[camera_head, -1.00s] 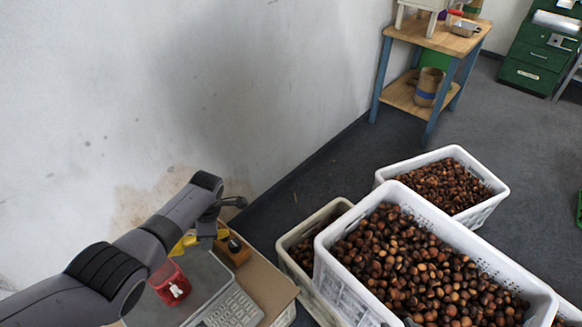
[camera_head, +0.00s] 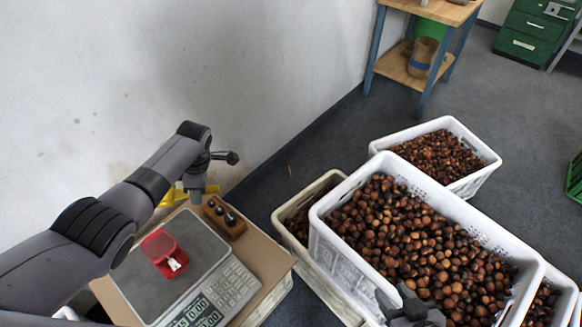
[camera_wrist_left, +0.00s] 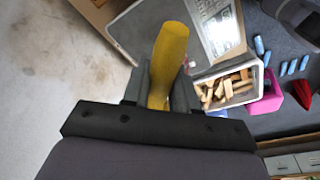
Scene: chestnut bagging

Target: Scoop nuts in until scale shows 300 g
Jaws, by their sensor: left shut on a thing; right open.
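My left gripper (camera_head: 192,192) is at the left, behind the scale, shut on a yellow tool. The tool (camera_head: 171,197) shows partly behind the gripper; its yellow handle (camera_wrist_left: 168,55) stands between the fingers in the left wrist view. The scale (camera_head: 203,247) has a grey plate and a keypad with a display, which seems to show zeros. A red, open bag-like container (camera_head: 158,244) with a white piece sits on the plate. My right gripper (camera_head: 412,312) is open at the bottom edge, over the large white crate (camera_head: 330,238) full of brown nuts (camera_head: 410,240).
A wooden block with dark knobs (camera_head: 224,216) stands behind the scale on a cardboard-coloured surface (camera_head: 268,252). Another nut crate (camera_head: 488,170) stands farther back. A wooden bench (camera_head: 432,9) is at the wall. Bare floor (camera_head: 500,100) lies right of it.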

